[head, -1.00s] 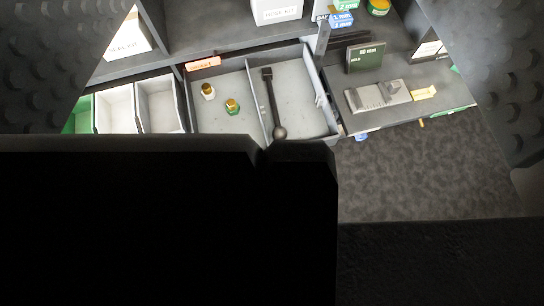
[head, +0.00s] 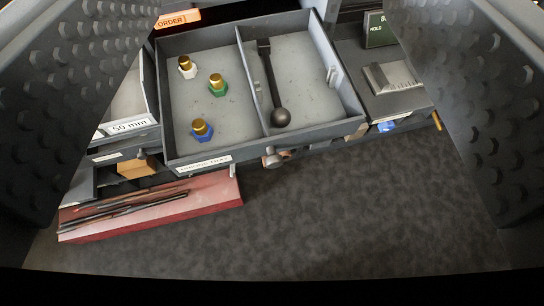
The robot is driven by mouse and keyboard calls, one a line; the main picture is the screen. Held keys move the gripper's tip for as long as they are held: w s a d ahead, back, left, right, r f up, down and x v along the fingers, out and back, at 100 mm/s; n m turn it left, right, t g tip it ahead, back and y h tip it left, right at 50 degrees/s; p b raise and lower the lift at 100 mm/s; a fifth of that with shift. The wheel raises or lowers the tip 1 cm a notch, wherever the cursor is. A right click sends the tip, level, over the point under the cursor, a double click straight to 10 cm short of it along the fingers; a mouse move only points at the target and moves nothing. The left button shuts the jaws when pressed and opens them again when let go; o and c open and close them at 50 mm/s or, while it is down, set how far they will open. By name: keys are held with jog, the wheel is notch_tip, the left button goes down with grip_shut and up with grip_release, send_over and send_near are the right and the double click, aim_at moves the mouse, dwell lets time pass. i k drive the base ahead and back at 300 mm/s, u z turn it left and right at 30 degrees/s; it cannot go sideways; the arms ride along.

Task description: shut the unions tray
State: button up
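The unions tray (head: 302,136) is a grey drawer pulled out from the shelf unit, with a printed label (head: 205,164) on its front and a round knob (head: 272,157) right of the label. A divider splits it. The left compartment holds three brass-topped unions: white (head: 187,67), green (head: 217,85) and blue (head: 201,130). The right compartment holds a dark ball-ended rod (head: 270,85). My gripper (head: 275,130) is open, its two studded fingers wide apart at the left and right picture edges, with nothing held. It is back from the tray and touches nothing visible.
A red block (head: 215,193) with dark rods lies lower left of the tray. A shelf at the right bears a grey block (head: 393,77) and a dark green box (head: 379,30). An orange tag (head: 178,18) sits behind the tray. The dark floor in front is clear.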

aim_at(322, 102)
jog(key=z, duration=1.35)
jog(key=k, duration=0.6)
jog(key=u, duration=1.25)
